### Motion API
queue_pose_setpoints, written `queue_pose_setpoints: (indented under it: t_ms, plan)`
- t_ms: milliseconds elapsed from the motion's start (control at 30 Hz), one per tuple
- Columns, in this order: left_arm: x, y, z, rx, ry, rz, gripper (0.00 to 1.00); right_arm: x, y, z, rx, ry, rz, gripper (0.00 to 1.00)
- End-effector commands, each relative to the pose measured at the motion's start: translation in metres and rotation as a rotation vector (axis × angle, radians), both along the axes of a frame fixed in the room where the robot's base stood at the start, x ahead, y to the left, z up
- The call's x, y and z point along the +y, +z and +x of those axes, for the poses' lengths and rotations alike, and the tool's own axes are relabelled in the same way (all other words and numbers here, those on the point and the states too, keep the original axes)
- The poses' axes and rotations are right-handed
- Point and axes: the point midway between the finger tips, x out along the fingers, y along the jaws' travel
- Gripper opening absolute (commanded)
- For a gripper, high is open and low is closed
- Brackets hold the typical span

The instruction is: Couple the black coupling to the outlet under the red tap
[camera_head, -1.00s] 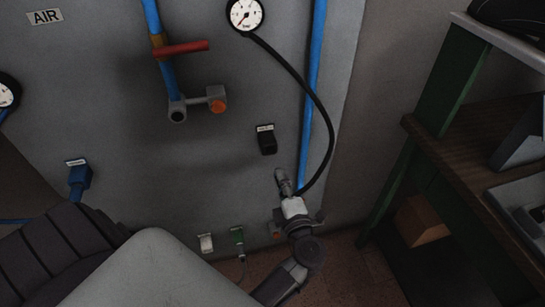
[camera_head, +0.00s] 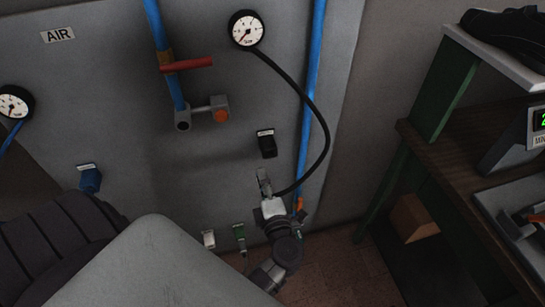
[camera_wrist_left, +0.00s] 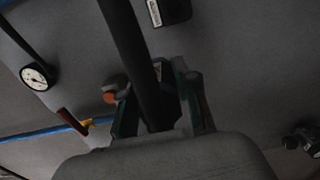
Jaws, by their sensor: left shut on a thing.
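The red tap (camera_head: 188,64) sits on the blue pipe at the upper left of the head view. Under it is the grey outlet fitting (camera_head: 183,120), its dark round mouth facing out, with an orange-tipped side piece. My left gripper (camera_head: 265,185) is below and to the right of the outlet, clear of it. It is shut on the black hose (camera_head: 320,112), which loops down from a gauge. In the left wrist view the hose (camera_wrist_left: 140,55) passes between the fingers. I cannot make out the black coupling apart from the hose and fingers. My right gripper is not in view.
A black wall fitting (camera_head: 267,145) is just above my left gripper. A round gauge (camera_head: 246,28) and a second blue pipe (camera_head: 313,75) are nearby. A green-legged bench (camera_head: 450,85) stands at the right.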

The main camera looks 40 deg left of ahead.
Motion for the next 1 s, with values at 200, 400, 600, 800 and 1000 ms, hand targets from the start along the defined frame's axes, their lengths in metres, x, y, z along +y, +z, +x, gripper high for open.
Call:
queue_pose_setpoints:
  t_ms: [200,400,600,800,1000]
  plan:
    - [0.009,0.015,-0.011,0.002,0.000,0.001,0.00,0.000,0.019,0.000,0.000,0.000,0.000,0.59]
    - [0.017,0.025,-0.020,0.001,0.000,0.002,0.00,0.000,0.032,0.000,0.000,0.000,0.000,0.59]
    - [0.025,0.035,-0.030,0.001,0.000,0.002,0.00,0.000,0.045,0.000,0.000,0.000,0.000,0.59]
    - [0.033,0.045,-0.039,0.001,0.000,0.002,0.00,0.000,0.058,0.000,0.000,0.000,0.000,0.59]
    - [0.042,0.056,-0.048,0.001,0.000,0.003,0.00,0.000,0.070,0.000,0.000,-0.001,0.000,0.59]
